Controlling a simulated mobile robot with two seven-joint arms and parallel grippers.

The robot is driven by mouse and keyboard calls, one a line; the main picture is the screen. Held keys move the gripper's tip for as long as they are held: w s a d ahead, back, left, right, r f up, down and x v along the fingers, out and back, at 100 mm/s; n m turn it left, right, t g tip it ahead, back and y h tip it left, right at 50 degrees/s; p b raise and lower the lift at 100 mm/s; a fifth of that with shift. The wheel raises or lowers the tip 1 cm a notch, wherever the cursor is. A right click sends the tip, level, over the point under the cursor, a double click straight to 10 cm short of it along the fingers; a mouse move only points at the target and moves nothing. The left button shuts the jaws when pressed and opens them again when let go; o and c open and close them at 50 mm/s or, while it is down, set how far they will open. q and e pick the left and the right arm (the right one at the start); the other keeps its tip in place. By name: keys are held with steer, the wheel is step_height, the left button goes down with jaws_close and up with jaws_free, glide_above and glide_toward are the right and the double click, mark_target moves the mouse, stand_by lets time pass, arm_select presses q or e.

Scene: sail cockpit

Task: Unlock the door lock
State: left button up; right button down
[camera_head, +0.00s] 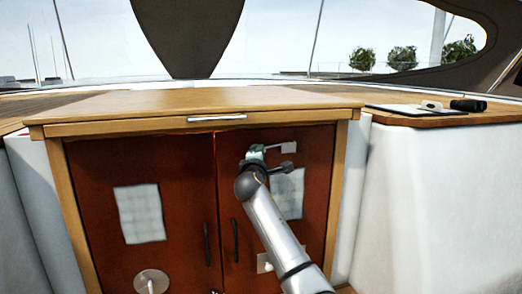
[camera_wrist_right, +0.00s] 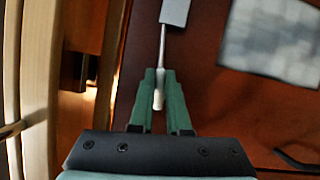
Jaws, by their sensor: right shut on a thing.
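The door lock shows as a pale grey plate (camera_head: 289,147) with a thin bar, high on the right red-brown door (camera_head: 313,165). In the right wrist view its plate (camera_wrist_right: 175,12) is at the top and its bar (camera_wrist_right: 163,45) runs down to the fingers. My right gripper (camera_head: 256,152) is at the left end of the bar. Its green fingers (camera_wrist_right: 159,95) are shut on the bar's pale end. The doors look closed. My left gripper is not in view.
Two dark vertical handles (camera_head: 236,240) sit by the seam between the doors. The left door (camera_head: 90,190) carries a white panel (camera_head: 140,213). A wooden top with a silver drawer handle (camera_head: 217,117) overhangs above. Small items lie on the right ledge (camera_head: 430,119).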

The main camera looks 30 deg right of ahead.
steer(key=shift+r+m+p, duration=0.1)
steer(key=shift+m+p, duration=0.2)
steer(key=shift+m, duration=0.3)
steer(key=c, duration=0.9)
jaws_free()
steer(key=v, duration=0.4)
steer(key=b+v, duration=0.1)
steer(key=v, duration=0.7)
steer(key=shift+s+a+r+b, duration=0.1)
steer(key=shift+s+r+b, duration=0.1)
steer(key=shift+b, duration=0.2)
